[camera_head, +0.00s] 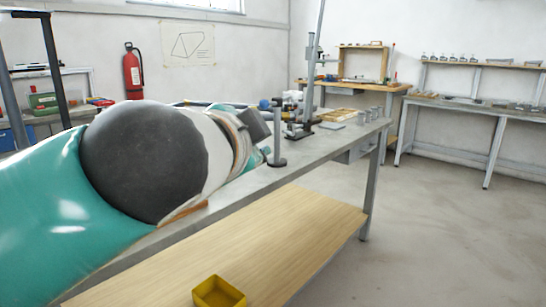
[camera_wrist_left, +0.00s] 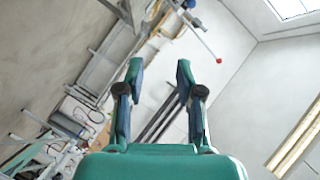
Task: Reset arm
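My left arm fills the left of the head view, with its teal and dark grey links in front of the grey workbench (camera_head: 310,155). Its gripper is mostly hidden behind the arm in that view. In the left wrist view my left gripper (camera_wrist_left: 158,75) has its two teal fingers apart, with nothing between them. Behind the fingers are a wall and tilted bench parts, all at a distance. My right gripper is in neither view.
A yellow bin (camera_head: 219,292) sits on the wooden lower shelf (camera_head: 290,235). A jig post (camera_head: 311,75) and small parts stand on the workbench. A fire extinguisher (camera_head: 133,72) hangs on the back wall. Other benches (camera_head: 480,108) stand at the right; the floor (camera_head: 440,240) there is clear.

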